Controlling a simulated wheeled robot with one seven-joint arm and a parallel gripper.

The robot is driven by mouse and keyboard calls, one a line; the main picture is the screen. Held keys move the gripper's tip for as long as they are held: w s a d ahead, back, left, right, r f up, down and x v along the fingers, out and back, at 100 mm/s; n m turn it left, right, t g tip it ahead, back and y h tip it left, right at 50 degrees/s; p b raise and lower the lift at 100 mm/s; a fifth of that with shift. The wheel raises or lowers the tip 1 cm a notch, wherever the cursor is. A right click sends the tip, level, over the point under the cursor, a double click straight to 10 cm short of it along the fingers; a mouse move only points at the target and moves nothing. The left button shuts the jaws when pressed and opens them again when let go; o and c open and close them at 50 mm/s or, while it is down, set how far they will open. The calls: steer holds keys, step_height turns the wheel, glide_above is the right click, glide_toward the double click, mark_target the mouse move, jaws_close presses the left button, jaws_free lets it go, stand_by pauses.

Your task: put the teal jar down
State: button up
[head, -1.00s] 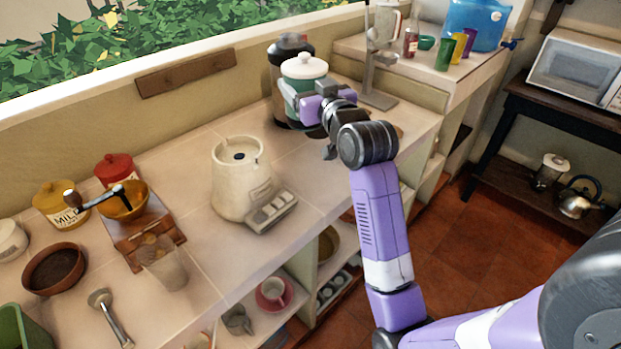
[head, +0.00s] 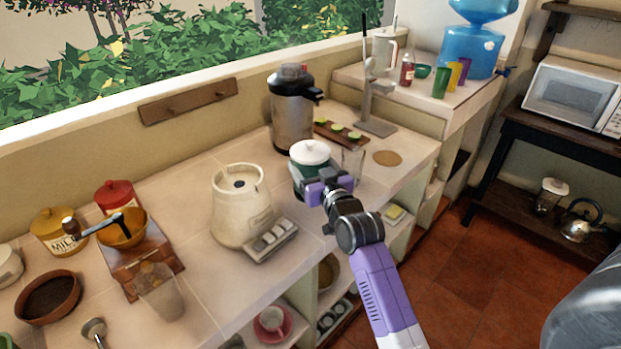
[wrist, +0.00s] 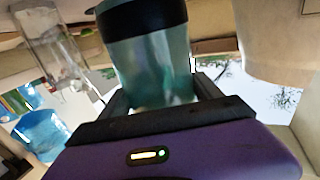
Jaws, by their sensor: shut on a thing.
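The teal jar (head: 298,176) with its white lid is in the head view, at the right-middle of the counter. My gripper (head: 318,184) is shut around the jar's body from the front right. In the wrist view, which looks upside down, the jar (wrist: 150,60) stands between the two dark fingers and has a dark band at the picture's top. The jar looks upright and low over the counter (head: 200,275). The gripper hides its base, so I cannot tell whether it touches the counter.
A clear glass (head: 353,163) stands close right of the jar. A steel-and-black dispenser (head: 292,115) is behind it, beside a wooden board (head: 340,134) with green pieces. A cream grinder base (head: 240,205) is to the left. A round cork mat (head: 387,158) lies bare at right.

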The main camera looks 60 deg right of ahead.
steer(key=shift+f, duration=2.1)
steer(key=shift+f, duration=0.15)
steer(key=o, duration=2.1)
steer(key=shift+f, duration=0.1)
steer(key=shift+c, duration=0.2)
